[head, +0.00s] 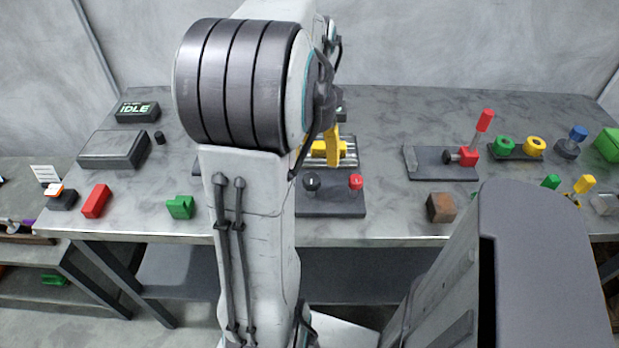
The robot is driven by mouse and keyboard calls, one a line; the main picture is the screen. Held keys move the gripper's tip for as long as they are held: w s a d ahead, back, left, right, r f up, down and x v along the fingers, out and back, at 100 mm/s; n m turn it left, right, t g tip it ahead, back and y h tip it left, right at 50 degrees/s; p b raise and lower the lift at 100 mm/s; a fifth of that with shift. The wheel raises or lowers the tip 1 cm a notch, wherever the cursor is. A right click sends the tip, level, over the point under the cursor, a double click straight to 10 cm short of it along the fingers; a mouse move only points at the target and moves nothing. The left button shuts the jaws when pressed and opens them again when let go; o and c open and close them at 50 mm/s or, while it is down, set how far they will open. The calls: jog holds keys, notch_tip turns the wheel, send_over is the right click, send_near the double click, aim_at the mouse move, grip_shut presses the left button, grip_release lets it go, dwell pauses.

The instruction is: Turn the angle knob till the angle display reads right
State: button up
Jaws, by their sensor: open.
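A black knob (311,181) with a pale mark stands on a dark panel (332,207) in the middle of the table, just right of my arm. I cannot tell for sure that it is the angle knob. A red knob (356,181) is on the same panel. No angle reading is legible; a small dark part with green (340,112) shows behind my arm, mostly hidden. My gripper (304,152) shows only in part, dark, at the right edge of my arm, above and behind the black knob. It is open, and I see nothing held.
A display reading IDLE (137,111) stands at the back left. A yellow part (331,147) sits behind the panel. A lever with a red handle (484,121) is to the right. Red (96,201), green (180,207) and brown (440,207) blocks lie near the front edge.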

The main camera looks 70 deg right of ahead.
aim_at(311, 178)
jog(key=shift+f+m, duration=0.3)
jog(key=shift+f, duration=0.2)
jog(key=shift+f+b, duration=0.6)
jog(key=shift+f, duration=2.55)
jog(key=c, duration=1.2)
